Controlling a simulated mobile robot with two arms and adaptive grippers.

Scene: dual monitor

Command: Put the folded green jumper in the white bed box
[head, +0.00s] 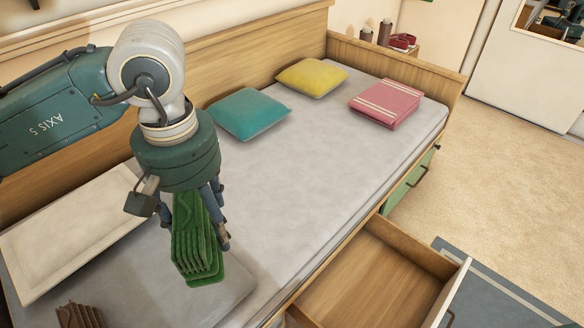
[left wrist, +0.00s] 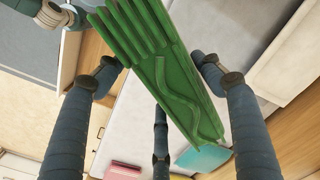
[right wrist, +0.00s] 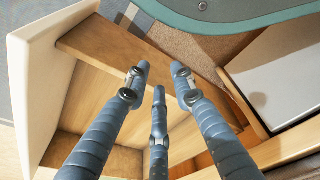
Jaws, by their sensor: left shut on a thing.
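The folded green jumper (head: 193,245) hangs in the fingers of my left gripper (head: 195,212), above the near part of the grey mattress. In the left wrist view the jumper (left wrist: 165,75) lies tilted between the fingers of my left gripper (left wrist: 158,75), which is shut on it. The white-fronted bed box (head: 458,290) is pulled out at the bed's front and its visible wooden inside is empty. The right wrist view shows the box's white front (right wrist: 42,75). My right gripper (right wrist: 160,85) is over the box with fingers apart and empty; the head view does not show it.
On the mattress (head: 310,150) are a teal cushion (head: 249,114), a yellow cushion (head: 311,77), a folded pink blanket (head: 385,103) and a cream pillow (head: 75,235). A brown folded thing (head: 80,315) is at the bottom left. A green drawer (head: 408,188) is shut.

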